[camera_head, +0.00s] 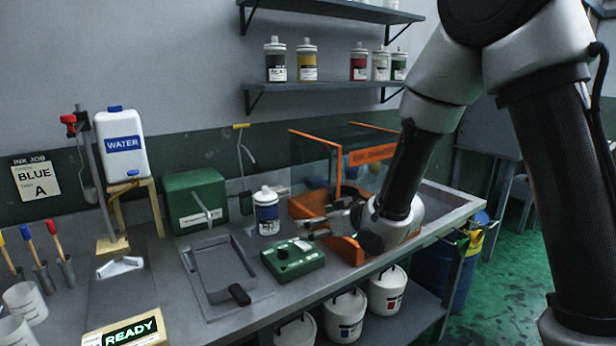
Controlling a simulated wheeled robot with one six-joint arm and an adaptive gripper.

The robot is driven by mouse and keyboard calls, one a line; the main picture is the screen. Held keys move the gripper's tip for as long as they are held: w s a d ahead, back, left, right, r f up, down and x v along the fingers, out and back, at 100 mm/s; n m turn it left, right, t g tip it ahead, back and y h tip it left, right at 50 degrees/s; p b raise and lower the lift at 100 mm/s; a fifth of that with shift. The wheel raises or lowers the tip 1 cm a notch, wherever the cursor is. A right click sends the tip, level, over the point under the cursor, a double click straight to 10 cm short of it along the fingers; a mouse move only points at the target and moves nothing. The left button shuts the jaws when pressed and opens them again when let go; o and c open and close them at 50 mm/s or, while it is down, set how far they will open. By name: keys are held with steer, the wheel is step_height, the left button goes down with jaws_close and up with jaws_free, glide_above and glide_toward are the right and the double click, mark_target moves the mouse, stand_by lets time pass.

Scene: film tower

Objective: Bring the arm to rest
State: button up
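My arm comes in from the upper right and bends down to the workbench (440,215). My gripper (312,229) is low over the bench and points left. It is in front of the orange-framed clear box (340,160) and just above or behind the green control box (292,258). I see nothing held between the fingers. The fingers are small and seen at a slant, so their opening is unclear. My wrist hides part of the orange box's front and right side.
A white bottle with a blue label (267,212) stands close left of the gripper. A grey tray (222,270), green case (195,200) and water tank (122,145) are farther left. Wall shelves (325,85) hold cans. A lit READY sign (130,331) is at the front left.

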steer(key=s+d+r+m+h, duration=0.3)
steer(key=d+r+h, duration=0.15)
steer(key=d, duration=0.75)
steer(key=s+d+r+m+h, duration=0.25)
steer(key=d+r, duration=0.35)
steer(key=d, duration=0.6)
steer(key=s+d+r+m+g+h, duration=0.1)
steer(key=s+d, duration=0.4)
steer(key=s, duration=0.6)
steer(key=s+d+r+m+g+h, duration=0.1)
steer(key=s+d+m+g, duration=0.1)
steer(key=s, duration=1)
steer(key=d+g, duration=0.1)
steer(key=d, duration=0.1)
steer(key=shift+d+r+g, duration=0.4)
